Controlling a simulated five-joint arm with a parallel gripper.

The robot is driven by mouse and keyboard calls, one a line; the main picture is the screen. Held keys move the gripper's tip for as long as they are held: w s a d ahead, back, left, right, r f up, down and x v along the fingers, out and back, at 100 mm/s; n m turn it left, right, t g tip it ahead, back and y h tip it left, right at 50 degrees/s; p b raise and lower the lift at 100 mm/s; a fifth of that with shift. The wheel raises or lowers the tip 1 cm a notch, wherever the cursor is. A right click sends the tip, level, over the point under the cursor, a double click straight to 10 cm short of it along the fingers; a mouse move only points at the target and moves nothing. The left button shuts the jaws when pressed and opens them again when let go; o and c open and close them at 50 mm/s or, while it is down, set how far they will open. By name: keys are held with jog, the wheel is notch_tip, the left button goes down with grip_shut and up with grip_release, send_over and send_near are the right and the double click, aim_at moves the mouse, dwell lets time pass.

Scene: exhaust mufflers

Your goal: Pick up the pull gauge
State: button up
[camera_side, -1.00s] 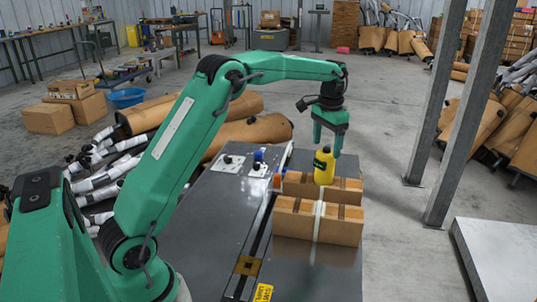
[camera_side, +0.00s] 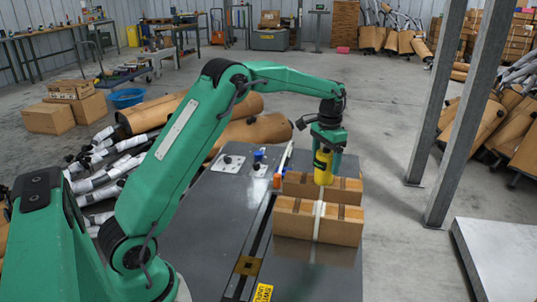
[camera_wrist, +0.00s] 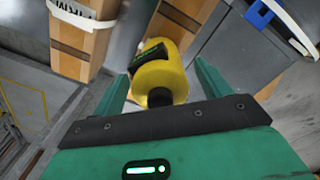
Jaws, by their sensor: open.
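The pull gauge (camera_side: 323,168) is a yellow body with a dark label and a dark end. It stands upright by the boxes in the side view, and its top is hidden by my gripper (camera_side: 327,157). My gripper is open, with its fingers down on either side of the gauge's upper part. In the wrist view the yellow gauge (camera_wrist: 162,78) lies between the two green fingers of my gripper (camera_wrist: 158,78). A gap shows between the gauge and the left finger.
Two brown cardboard boxes with a white strap, the nearer one (camera_side: 292,219) and a farther one (camera_side: 345,188), lie on the dark table (camera_side: 200,225). A blue-topped item (camera_side: 258,156) sits on a plate behind. A grey post (camera_side: 455,130) stands to the right.

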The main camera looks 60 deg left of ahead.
aim_at(327, 149)
jog(key=c, duration=1.2)
jog(key=shift+r, duration=0.2)
jog(key=shift+r, duration=0.55)
jog(key=r, duration=0.3)
jog(key=shift+d, duration=0.2)
jog(key=s+d+r, duration=0.1)
jog(key=d+r, duration=0.1)
jog(key=d, duration=0.1)
jog(key=s+d+r, duration=0.1)
jog(key=d+r, duration=0.1)
jog(key=d, duration=0.2)
jog(key=s+d+r, duration=0.2)
jog(key=d, duration=0.1)
jog(key=shift+d+r, duration=0.3)
